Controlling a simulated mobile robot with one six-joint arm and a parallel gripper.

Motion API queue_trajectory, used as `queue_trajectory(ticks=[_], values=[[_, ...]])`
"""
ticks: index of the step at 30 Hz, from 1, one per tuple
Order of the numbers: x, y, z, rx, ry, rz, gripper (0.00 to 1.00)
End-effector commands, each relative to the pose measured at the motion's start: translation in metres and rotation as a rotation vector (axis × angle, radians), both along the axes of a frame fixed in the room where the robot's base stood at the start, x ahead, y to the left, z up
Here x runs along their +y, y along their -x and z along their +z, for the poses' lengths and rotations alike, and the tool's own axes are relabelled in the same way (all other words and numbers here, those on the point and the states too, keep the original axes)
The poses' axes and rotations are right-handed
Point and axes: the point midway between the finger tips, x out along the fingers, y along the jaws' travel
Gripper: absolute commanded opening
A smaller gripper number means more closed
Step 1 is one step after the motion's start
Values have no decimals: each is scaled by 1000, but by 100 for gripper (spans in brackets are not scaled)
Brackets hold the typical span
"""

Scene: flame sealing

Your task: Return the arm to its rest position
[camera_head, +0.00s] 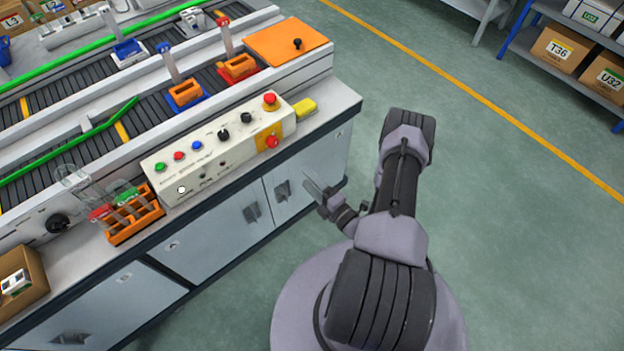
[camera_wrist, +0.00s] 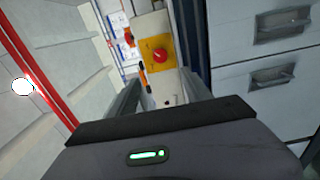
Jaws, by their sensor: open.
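My arm stands in front of the workbench at the right end, folded over my round base. My gripper (camera_head: 318,192) is beside the bench's cabinet doors, below the level of the benchtop, and points left in the head view. In the wrist view the two fingers of my gripper (camera_wrist: 158,97) stand apart with nothing between them. Beyond them the yellow plate with a red button (camera_wrist: 160,54) shows on the end of the control panel. In the head view I see no object in the gripper.
The control panel (camera_head: 215,148) with several buttons sits on the benchtop. An orange rack (camera_head: 135,222) with clear tubes stands left of it. A conveyor (camera_head: 150,108) carries orange holders. Cabinet doors (camera_head: 240,212) are close to my gripper. The green floor (camera_head: 510,220) at right is clear.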

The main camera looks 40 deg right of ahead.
Motion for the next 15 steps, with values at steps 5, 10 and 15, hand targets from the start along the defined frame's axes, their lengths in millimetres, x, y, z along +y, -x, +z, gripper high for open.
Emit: queue_trajectory(ticks=[5,10,15], values=[[0,12,0,-1,0,0,57],[0,12,0,-1,0,1,57],[0,12,0,-1,0,1,57]])
